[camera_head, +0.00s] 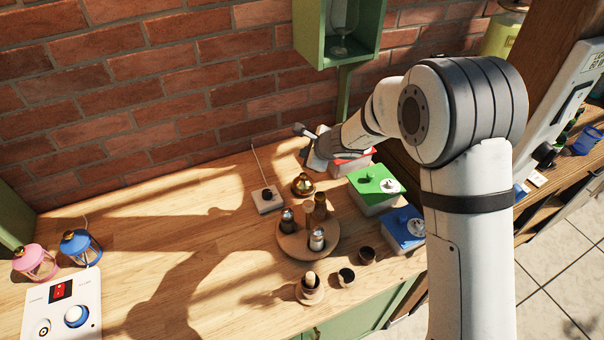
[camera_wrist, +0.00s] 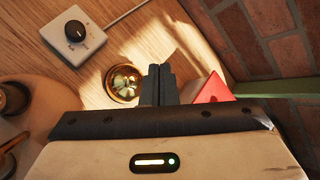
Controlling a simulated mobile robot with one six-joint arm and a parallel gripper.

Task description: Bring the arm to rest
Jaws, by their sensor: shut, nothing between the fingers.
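My arm stands at the right of the head view and reaches back toward the brick wall. My gripper (camera_wrist: 159,72) is shut and empty; its two dark fingers lie side by side in the wrist view. In the head view it hangs over the back of the wooden table (camera_head: 150,240), partly hidden behind my arm. A golden bell (camera_head: 303,184) is close by, left of the fingers in the wrist view (camera_wrist: 123,82). A red-topped box (camera_wrist: 212,90) shows just right of the fingers. I cannot tell whether the gripper touches anything.
A dial box (camera_head: 268,199), a round wooden tray (camera_head: 292,248) with shakers, a green-lidded box (camera_head: 376,188) and a blue-lidded box (camera_head: 401,229) stand near the arm. A green shelf (camera_head: 308,35) hangs above. The table's left middle is clear.

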